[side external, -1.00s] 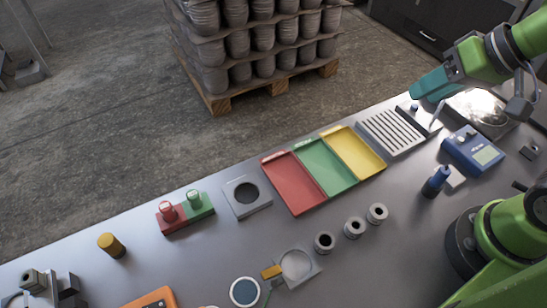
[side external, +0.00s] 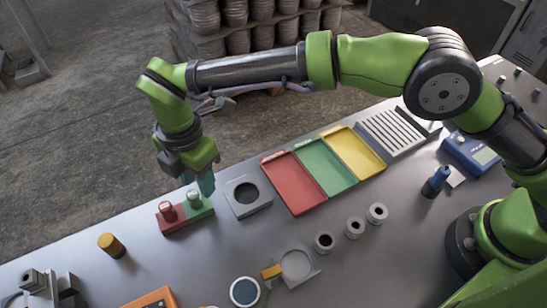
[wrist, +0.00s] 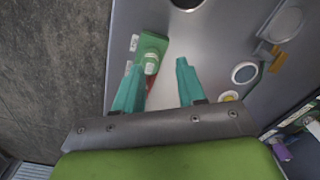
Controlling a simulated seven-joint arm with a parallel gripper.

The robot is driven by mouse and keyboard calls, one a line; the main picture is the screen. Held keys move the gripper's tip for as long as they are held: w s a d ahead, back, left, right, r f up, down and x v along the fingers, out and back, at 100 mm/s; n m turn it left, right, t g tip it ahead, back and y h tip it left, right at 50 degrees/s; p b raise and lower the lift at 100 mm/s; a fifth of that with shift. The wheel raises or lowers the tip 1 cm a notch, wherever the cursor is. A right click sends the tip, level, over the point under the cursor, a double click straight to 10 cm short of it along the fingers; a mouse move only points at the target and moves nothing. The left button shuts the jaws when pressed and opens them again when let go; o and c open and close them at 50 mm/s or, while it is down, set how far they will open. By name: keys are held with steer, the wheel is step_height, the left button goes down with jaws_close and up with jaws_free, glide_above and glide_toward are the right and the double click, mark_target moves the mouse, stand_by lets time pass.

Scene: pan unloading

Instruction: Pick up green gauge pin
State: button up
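The green gauge pin (side external: 194,197) stands upright in the green half of a red and green holder block (side external: 203,211). In the wrist view the green pin (wrist: 151,62) shows near the left teal fingertip. A red pin (side external: 167,211) stands in the red half beside it. My gripper (side external: 206,184) is above and just behind the green end of the block. In the wrist view my gripper (wrist: 160,65) has its two fingers wide apart with nothing held between them. Whether a finger touches the pin cannot be told.
A grey plate with a round hole (side external: 247,197) is close to the right of the block. Red (side external: 292,206), green and yellow trays lie further right. A yellow-brown cylinder (side external: 111,245) stands to the left. Bare bench lies in front of the block.

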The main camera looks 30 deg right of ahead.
mark_target(192, 194)
steer(key=a+n, duration=0.1)
steer(key=n, duration=0.1)
steer(key=shift+w+a+f+n, duration=0.15)
steer(key=shift+a+f+n, duration=0.15)
steer(key=shift+a, duration=0.1)
steer(key=r+n, duration=0.2)
steer(key=n, duration=0.1)
steer(key=shift+w+a+r, duration=0.15)
steer(key=shift+w+r, duration=0.15)
steer(key=shift+w, duration=0.05)
steer(key=shift+s+f+n, duration=0.1)
steer(key=shift+n, duration=0.3)
steer(key=shift+f, duration=0.55)
step_height(192, 194, down, 6)
steer(key=shift+f, duration=0.2)
jaws_close()
